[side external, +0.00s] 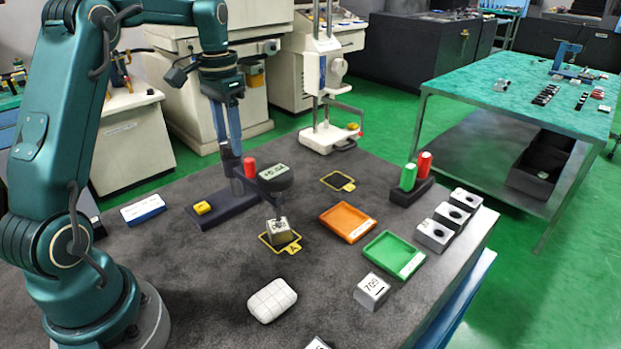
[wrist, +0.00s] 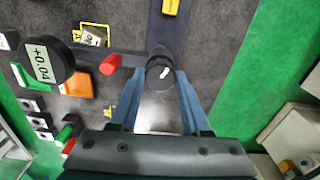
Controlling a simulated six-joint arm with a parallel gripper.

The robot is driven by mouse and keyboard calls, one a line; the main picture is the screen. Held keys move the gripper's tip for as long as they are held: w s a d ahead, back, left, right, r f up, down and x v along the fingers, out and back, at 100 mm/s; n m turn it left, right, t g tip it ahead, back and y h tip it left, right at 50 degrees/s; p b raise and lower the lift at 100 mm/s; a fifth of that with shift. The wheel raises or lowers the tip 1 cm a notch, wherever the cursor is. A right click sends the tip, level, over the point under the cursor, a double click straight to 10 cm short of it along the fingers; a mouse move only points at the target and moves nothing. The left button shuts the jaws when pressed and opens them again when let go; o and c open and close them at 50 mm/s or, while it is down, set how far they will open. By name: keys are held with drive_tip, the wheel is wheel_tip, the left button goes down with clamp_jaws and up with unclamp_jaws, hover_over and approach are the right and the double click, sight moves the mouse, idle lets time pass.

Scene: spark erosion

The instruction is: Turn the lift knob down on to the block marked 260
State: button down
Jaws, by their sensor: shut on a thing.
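The black lift knob with a white mark (wrist: 160,73) sits between my fingertips in the wrist view. My gripper (wrist: 160,84) is shut on it; in the side view my gripper (side external: 231,153) points down at the top of the stand column and hides most of the knob. The round dial gauge (side external: 275,175) hangs from the stand arm; it reads +0.04 in the wrist view (wrist: 43,61). A metal block (side external: 280,233) stands under its probe within a yellow outline. Its marking is too small to read surely. I cannot tell whether the probe touches it.
A red cylinder (side external: 250,167) sticks up from the stand arm. The stand base (side external: 222,208) bears a yellow piece. Orange (side external: 347,222) and green (side external: 394,256) trays, a block seemingly marked 709 (side external: 372,290), a white pad (side external: 272,300) and a row of holed blocks (side external: 450,215) stand around.

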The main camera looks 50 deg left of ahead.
drive_tip(key=shift+r, duration=0.1)
idle(0.3)
drive_tip(key=shift+c, duration=1.8)
unclamp_jaws()
drive_tip(key=shift+r, duration=2.5)
